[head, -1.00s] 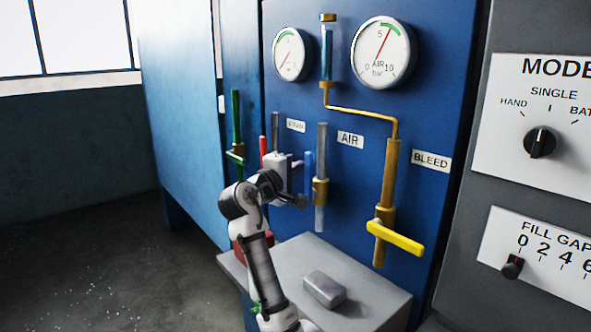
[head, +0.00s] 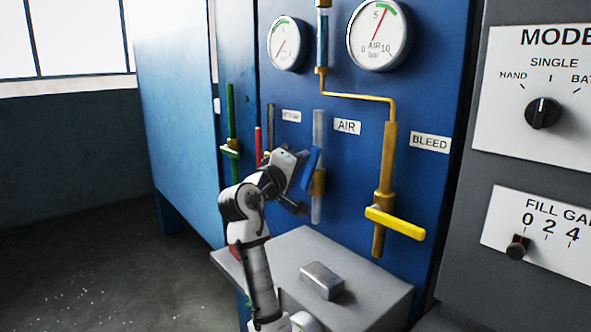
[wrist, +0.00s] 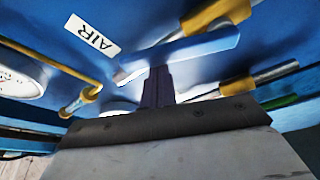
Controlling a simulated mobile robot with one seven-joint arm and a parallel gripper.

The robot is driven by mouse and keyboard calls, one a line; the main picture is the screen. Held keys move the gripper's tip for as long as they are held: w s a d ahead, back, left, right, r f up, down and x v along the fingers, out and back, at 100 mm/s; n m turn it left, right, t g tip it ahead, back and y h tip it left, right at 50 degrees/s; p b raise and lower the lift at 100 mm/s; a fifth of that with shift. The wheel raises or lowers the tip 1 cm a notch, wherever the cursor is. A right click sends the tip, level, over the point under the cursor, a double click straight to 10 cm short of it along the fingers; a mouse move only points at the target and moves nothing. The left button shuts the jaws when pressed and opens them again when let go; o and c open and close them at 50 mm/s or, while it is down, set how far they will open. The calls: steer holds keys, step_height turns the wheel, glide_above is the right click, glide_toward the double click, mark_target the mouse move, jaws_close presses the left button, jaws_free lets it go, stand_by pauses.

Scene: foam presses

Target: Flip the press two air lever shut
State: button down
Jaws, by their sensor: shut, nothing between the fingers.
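The air lever (head: 311,168) is a blue handle at the brass valve on the grey vertical pipe (head: 318,130), left of the AIR label (head: 347,127). It is tilted, its top leaning right. My gripper is beside it on the left in the head view, its fingertips hidden there. In the wrist view my gripper (wrist: 158,85) is shut and empty, its dark fingers reaching up to the blue lever (wrist: 195,47). The fingertips seem to be at or touching the lever; I cannot tell for sure.
A yellow bleed lever (head: 395,222) sticks out horizontally at the right. A grey block (head: 322,280) lies on the grey ledge (head: 375,298) below. Green (head: 231,150) and red (head: 257,145) pipes stand left of my gripper. A control panel (head: 550,90) is at far right.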

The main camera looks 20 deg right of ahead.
steer(key=m+b, duration=0.1)
steer(key=s+f+m+h+b, duration=0.1)
steer(key=m, duration=0.1)
steer(key=s+d+m+b, duration=0.1)
steer(key=b, duration=0.1)
steer(key=shift+s+f+h, duration=0.15)
steer(key=shift+f+h, duration=0.15)
steer(key=shift+f, duration=0.05)
steer(key=shift+s+d+f+m+g+h+b, duration=0.2)
steer(key=shift+s+f+m+g+h+b, duration=0.45)
steer(key=shift+m+b, duration=0.85)
steer(key=shift+s+d+f+m+g+h+b, duration=0.15)
steer(key=shift+s+f+m+g+h+b, duration=0.45)
steer(key=shift+m+b, duration=0.85)
steer(key=shift+s+d+f+m+g+h+b, duration=0.35)
steer(key=shift+f+m+b, duration=0.5)
steer(key=shift+m+b, duration=0.6)
steer(key=shift+s+a+f, duration=0.1)
steer(key=shift+f, duration=0.05)
step_height(320, 180, up, 5)
steer(key=p, duration=0.4)
steer(key=b+v, duration=0.2)
steer(key=v, duration=0.8)
steer(key=shift+w+a+f+m, duration=0.2)
steer(key=shift+f+m, duration=0.1)
steer(key=shift+f, duration=0.05)
